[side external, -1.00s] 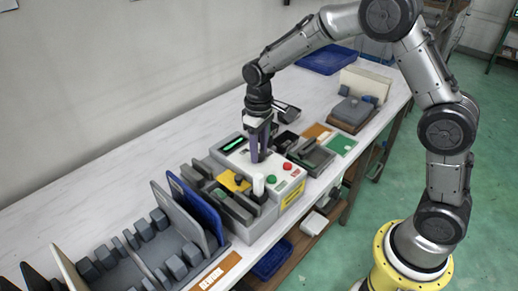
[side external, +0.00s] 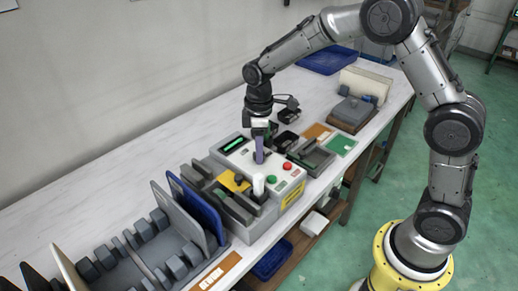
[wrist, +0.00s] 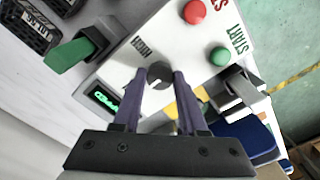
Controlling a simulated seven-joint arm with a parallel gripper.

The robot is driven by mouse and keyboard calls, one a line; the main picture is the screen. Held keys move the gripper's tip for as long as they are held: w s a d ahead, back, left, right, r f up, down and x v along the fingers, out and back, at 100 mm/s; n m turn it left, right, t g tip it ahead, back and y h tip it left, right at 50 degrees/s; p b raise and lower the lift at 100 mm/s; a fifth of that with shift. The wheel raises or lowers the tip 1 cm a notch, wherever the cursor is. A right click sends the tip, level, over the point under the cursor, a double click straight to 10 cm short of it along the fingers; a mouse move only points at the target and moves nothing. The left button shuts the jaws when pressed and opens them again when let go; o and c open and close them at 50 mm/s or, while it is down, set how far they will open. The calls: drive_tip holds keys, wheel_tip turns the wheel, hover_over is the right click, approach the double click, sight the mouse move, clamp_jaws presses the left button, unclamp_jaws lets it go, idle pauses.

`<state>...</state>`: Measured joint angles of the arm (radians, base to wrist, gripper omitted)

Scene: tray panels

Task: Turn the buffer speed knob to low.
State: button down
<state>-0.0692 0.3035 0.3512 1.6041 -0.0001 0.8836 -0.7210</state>
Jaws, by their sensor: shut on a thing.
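The buffer's control panel (side external: 273,178) is a pale box on the bench. It also shows in the wrist view (wrist: 172,45). The small dark grey round speed knob (wrist: 158,76) is on it, with the printed word HIGH (wrist: 141,46) beside it. My gripper (wrist: 159,72) is shut on the knob, with one purple finger on each side. In the side view my gripper (side external: 259,161) points straight down at the panel and hides the knob. I cannot tell which way the knob's pointer faces. A LOW mark is not visible.
A red button (wrist: 194,12) and a green START button (wrist: 219,56) are close to the knob. A green-lit display (wrist: 105,101) is on the panel. A rack with blue and grey panels (side external: 194,208) is at the left.

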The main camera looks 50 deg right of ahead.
drive_tip(key=shift+r, duration=0.1)
idle(0.3)
drive_tip(key=shift+c, duration=2.2)
unclamp_jaws()
wheel_tip(320, 180, up, 14)
